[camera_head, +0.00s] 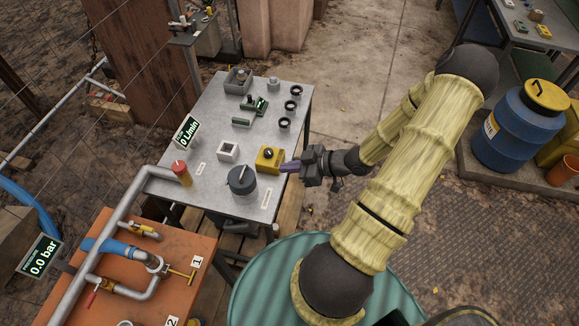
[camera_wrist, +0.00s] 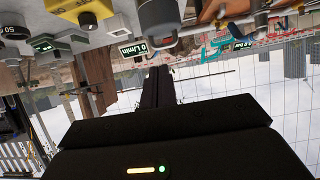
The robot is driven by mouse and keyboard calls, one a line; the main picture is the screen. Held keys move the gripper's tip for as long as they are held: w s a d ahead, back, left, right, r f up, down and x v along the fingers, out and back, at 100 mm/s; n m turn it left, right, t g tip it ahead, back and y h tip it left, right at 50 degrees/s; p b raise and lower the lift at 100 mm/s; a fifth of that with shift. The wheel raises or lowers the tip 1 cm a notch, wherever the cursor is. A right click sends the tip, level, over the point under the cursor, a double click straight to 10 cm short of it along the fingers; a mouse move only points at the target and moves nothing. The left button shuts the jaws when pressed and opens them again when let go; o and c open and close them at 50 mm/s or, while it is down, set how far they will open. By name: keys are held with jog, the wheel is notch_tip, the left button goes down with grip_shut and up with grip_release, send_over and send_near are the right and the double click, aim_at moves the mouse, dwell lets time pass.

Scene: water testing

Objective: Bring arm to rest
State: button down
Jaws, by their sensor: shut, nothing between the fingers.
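My gripper (camera_head: 290,167) is shut and empty. In the head view its fingertips are at the right edge of the grey table (camera_head: 218,187), close to a yellow box (camera_head: 268,161) with a dark knob. I cannot tell whether the fingertips touch the box. In the wrist view the dark gripper fingers (camera_wrist: 158,86) are together, with nothing between them. My yellow arm stretches from the lower middle up to the right and bends back toward the table. The yellow box also shows upside down at the top of the wrist view (camera_wrist: 80,8).
A dark grey round container (camera_head: 242,181), a white square piece (camera_head: 228,151) and several small devices stand on the table. An orange bench (camera_head: 190,245) with pipes and valves is at lower left. A blue barrel (camera_head: 510,130) stands at right. The paved floor (camera_head: 360,60) behind is clear.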

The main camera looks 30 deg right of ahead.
dwell(0.7)
jog(key=s+a+r+m+g+h, duration=0.2)
jog(key=a+r+m+g+h, duration=0.1)
jog(key=r, duration=0.4)
jog(key=s+a+r+m+g+h, duration=0.3)
jog(key=a+r+m+h, duration=0.3)
jog(key=a+r, duration=0.2)
jog(key=shift+s, duration=0.1)
